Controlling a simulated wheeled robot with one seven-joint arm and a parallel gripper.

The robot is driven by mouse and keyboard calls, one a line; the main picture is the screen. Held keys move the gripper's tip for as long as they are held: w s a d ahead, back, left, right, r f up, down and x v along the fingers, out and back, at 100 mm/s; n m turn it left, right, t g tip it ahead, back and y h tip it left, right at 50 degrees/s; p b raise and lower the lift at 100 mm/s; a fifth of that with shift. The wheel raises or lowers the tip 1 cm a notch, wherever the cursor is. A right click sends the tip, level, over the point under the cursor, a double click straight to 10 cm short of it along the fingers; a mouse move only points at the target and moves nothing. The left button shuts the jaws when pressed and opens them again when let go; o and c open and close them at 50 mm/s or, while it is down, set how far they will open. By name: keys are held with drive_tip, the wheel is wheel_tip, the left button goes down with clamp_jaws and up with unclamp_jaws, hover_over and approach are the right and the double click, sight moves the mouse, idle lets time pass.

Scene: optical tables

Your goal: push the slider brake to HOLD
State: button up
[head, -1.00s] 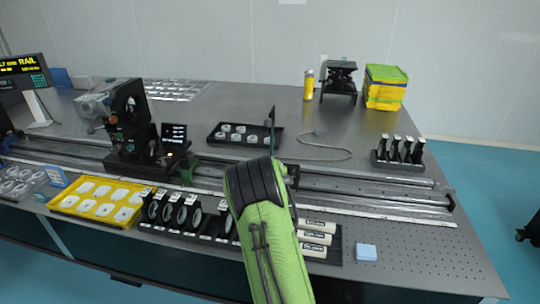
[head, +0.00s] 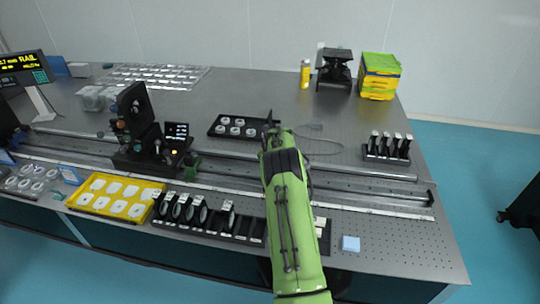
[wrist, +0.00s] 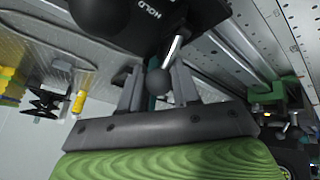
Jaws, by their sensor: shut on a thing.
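In the wrist view, a black block (wrist: 204,14) with the word HOLD on it sits at the top. A bright metal lever (wrist: 174,47) comes down from it to a dark ball knob (wrist: 158,82). My gripper (wrist: 158,80) has its two grey fingers on either side of the knob and is shut on it. The block and lever are hidden there behind my green arm. Whether the lever stands at HOLD cannot be told.
A black optics carriage (head: 137,140) with a green part stands left on the rail. A black tray of round parts (head: 236,127) lies behind. A lens rack (head: 190,214) and a yellow tray (head: 113,197) line the front.

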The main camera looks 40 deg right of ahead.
drive_tip(key=shift+d+f, duration=0.1)
drive_tip(key=shift+d, duration=0.05)
idle(0.4)
drive_tip(key=o, duration=1)
drive_tip(key=v, duration=1.5)
drive_tip(key=shift+d+r, duration=0.15)
drive_tip(key=shift+r, duration=0.35)
